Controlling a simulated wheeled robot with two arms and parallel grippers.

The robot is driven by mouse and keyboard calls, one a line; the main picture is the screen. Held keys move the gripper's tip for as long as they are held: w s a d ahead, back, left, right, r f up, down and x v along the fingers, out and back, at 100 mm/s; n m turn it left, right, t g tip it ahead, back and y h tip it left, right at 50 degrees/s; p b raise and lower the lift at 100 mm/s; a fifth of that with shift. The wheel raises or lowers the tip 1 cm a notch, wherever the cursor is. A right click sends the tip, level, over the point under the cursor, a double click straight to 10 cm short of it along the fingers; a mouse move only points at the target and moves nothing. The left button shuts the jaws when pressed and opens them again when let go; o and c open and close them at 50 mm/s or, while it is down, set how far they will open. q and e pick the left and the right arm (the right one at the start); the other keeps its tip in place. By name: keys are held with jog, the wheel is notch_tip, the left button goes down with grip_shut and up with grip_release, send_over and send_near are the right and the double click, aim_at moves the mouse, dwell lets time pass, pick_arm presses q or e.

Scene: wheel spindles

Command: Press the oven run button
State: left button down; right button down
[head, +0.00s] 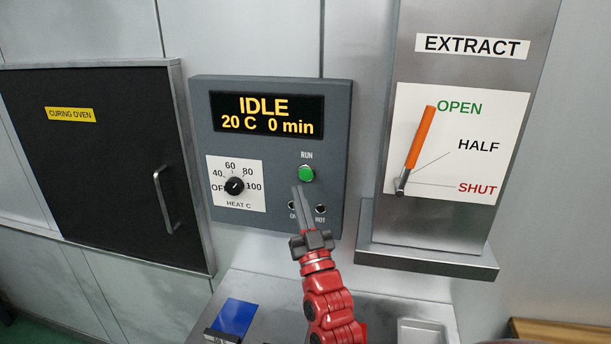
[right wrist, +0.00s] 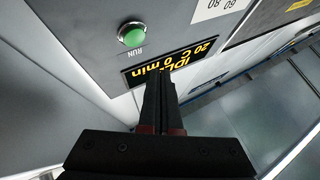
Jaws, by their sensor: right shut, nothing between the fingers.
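The green RUN button (head: 306,174) sits on the grey oven control panel (head: 335,130), below the display (head: 266,115), which reads IDLE, 20 C, 0 min. In the right wrist view the button (right wrist: 132,35) is at the upper left, clear of the fingers. My right gripper (head: 297,190) is shut and empty, its fingertips just below and left of the button in the head view. I cannot tell whether it touches the panel. It also shows in the right wrist view (right wrist: 157,80), with the fingers together. My left gripper is not in view.
The heat dial (head: 235,186) is left of my gripper, and two small indicators, one labelled HOT (head: 320,209), are below the button. The closed curing oven door (head: 100,150) is at left. The extract lever (head: 420,138) juts out at right above a metal ledge (head: 425,262).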

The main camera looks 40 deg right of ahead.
aim_at(306, 174)
jog(key=shift+w+d+b, duration=0.95)
jog(key=shift+w+d, duration=0.4)
jog(key=shift+d, duration=0.3)
dwell(0.8)
jog(key=shift+w+d+f+b, duration=0.1)
jog(key=shift+w+d+b, duration=0.05)
jog(key=shift+b, duration=0.3)
jog(key=shift+w+d, duration=0.1)
jog(key=shift+d, duration=0.05)
